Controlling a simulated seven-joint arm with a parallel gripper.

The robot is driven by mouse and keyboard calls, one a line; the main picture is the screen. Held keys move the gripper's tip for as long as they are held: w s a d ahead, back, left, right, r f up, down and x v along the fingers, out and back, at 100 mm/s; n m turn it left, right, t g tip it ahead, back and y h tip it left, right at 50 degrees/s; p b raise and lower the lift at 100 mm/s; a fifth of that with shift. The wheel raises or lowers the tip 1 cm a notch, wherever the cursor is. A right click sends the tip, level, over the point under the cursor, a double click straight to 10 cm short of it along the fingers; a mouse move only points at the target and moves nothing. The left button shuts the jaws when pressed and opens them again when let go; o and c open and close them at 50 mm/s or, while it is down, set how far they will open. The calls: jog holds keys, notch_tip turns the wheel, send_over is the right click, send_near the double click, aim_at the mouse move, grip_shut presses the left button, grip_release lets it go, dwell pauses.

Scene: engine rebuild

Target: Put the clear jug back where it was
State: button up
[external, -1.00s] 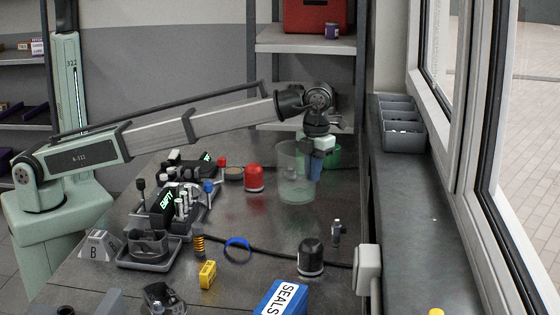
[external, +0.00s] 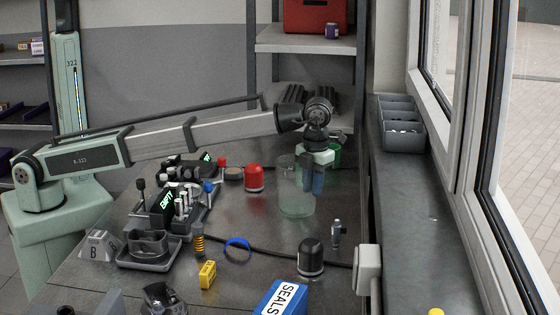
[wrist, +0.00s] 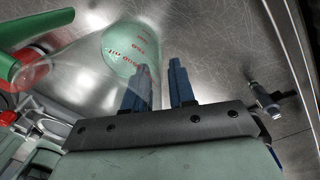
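The clear jug (external: 290,203) stands upright on the metal bench, seemingly resting on it. It also shows in the wrist view, with its pale green bottom and red markings (wrist: 128,45). My gripper (external: 313,188) is at the jug's right side, fingers pointing down. In the wrist view, my two blue fingers (wrist: 161,85) are apart with a clear gap. The left finger overlaps the jug's side and the right one is outside it, so they appear to straddle the wall without closing on it.
A red-topped jar (external: 254,178) stands left of the jug, and a green object (external: 334,153) is partly hidden behind my gripper. A small metal fitting (external: 336,232) and a black-capped jar (external: 311,257) are nearer. A dark cable crosses the bench.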

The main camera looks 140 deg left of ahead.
jog(key=shift+o, duration=0.6)
notch_tip(320, 180, up, 12)
jog(key=shift+w+r, duration=0.15)
jog(key=shift+w, duration=0.25)
